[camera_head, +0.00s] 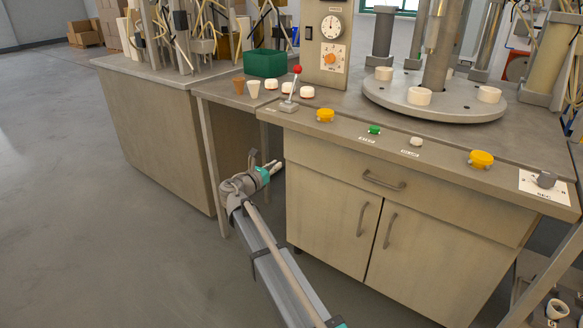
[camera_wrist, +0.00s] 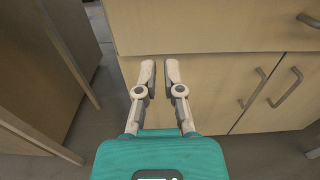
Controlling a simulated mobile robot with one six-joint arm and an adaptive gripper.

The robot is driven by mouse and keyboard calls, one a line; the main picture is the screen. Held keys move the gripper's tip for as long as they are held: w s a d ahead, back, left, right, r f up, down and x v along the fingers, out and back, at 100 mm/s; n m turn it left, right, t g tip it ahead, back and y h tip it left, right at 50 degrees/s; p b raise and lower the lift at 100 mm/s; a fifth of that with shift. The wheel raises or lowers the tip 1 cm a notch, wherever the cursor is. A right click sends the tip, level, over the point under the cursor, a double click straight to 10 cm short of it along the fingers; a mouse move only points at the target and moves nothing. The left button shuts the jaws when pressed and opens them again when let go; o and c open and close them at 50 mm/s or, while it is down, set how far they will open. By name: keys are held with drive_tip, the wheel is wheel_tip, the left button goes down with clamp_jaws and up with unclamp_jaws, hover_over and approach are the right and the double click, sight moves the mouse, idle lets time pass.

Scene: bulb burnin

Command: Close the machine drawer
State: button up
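The machine drawer (camera_head: 330,167) is the wide wooden front under the machine's worktop, with a grey bar handle (camera_head: 384,181). No wide opening shows around it, and I cannot tell whether it sits fully flush. In the wrist view the drawer (camera_wrist: 210,25) fills the top, with its handle (camera_wrist: 308,20) at the upper right. My gripper (camera_head: 276,166) is left of the cabinet in the head view, low beside the drawer's left end. In the wrist view my gripper (camera_wrist: 160,68) has a narrow gap between its fingertips and holds nothing. I cannot tell whether it touches the front.
Two cabinet doors (camera_head: 335,222) with vertical handles are below the drawer. A side table (camera_head: 236,91) and a grey-topped bench (camera_head: 150,125) stand at the left. A lever with a red knob (camera_head: 297,70) rises from the worktop. The floor (camera_head: 80,220) at the left is clear.

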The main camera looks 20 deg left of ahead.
drive_tip(key=o, duration=0.4)
drive_tip(key=m+g+h+b, duration=0.1)
drive_tip(key=m+h+b, duration=0.6)
drive_tip(key=m, duration=1.6)
approach(378, 182)
drive_tip(key=v, duration=0.4)
drive_tip(key=shift+w+a+f+h+p, duration=0.1)
drive_tip(key=shift+w+f+h+p, duration=0.05)
drive_tip(key=shift+w+h+p, duration=0.2)
drive_tip(key=shift+w, duration=0.15)
drive_tip(key=shift+f+p+x, duration=0.15)
drive_tip(key=shift+p+x, duration=0.5)
drive_tip(key=shift+x, duration=2.75)
drive_tip(key=shift+f+p+x, duration=0.1)
drive_tip(key=shift+p+x, duration=0.5)
drive_tip(key=shift+x, duration=2.85)
clamp_jaws()
